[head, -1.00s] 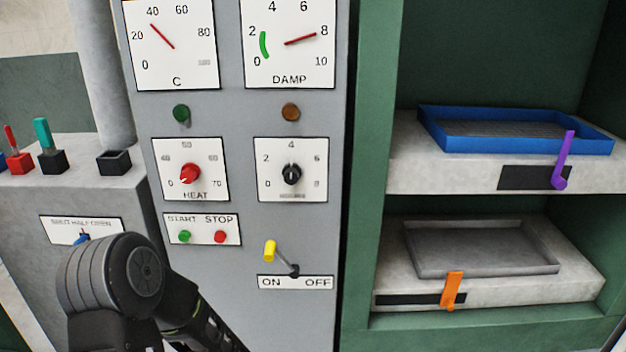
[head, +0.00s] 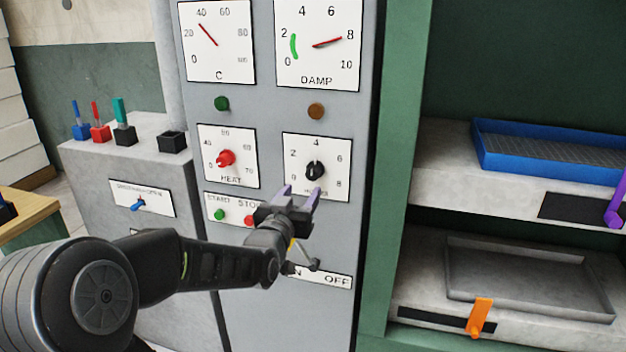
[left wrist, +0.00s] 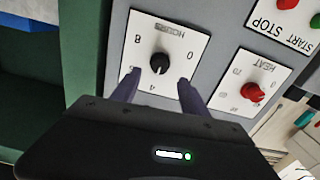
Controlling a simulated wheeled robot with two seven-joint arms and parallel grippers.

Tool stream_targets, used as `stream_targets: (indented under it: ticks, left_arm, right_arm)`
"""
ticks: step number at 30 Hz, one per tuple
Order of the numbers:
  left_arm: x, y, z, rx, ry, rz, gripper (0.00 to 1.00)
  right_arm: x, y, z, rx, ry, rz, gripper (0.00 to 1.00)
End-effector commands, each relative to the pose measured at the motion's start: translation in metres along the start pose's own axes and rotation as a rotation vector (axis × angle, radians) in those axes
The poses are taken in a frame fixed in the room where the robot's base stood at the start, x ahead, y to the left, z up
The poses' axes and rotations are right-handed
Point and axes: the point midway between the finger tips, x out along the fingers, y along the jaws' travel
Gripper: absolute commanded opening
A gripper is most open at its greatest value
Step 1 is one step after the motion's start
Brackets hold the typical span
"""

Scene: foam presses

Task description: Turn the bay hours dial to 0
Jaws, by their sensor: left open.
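The bay hours dial is a black knob (head: 315,171) on a white plate (head: 332,147) marked 0 to 8, on the grey panel. Its pointer seems to point up, near 4, in the head view. The left wrist view shows the knob (left wrist: 160,63) upside down. My left gripper (head: 300,192) is open, with purple fingers just below and in front of the knob. In the left wrist view the gripper (left wrist: 158,80) has its fingers apart, one to each side below the knob, not closed on it. My right gripper is not in view.
The red heat knob (head: 226,158) is left of the dial. START and STOP buttons (head: 219,214) and the ON/OFF lever (head: 313,263) sit below, partly behind my arm. Shelves at right hold a blue tray (head: 490,161) and a grey tray (head: 458,285).

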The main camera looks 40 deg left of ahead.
Motion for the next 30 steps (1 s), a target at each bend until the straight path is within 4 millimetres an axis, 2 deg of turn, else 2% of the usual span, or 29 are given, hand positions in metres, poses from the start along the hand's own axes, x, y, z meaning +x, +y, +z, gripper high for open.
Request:
stream_targets:
  ticks: [5, 18, 29, 30]
  left_arm:
    - [0.011, 0.000, -0.001, 0.000, -0.002, 0.000, 0.53]
    - [0.071, 0.001, -0.001, 0.000, -0.002, 0.001, 0.53]
    - [0.078, 0.000, 0.000, -0.001, -0.001, 0.001, 0.53]
    - [0.078, 0.000, 0.000, -0.001, -0.001, 0.001, 0.49]
  right_arm:
    - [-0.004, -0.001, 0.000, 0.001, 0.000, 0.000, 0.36]
    - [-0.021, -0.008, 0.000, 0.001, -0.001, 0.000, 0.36]
    - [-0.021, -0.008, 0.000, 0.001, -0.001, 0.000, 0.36]
    - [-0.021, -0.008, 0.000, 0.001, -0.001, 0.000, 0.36]
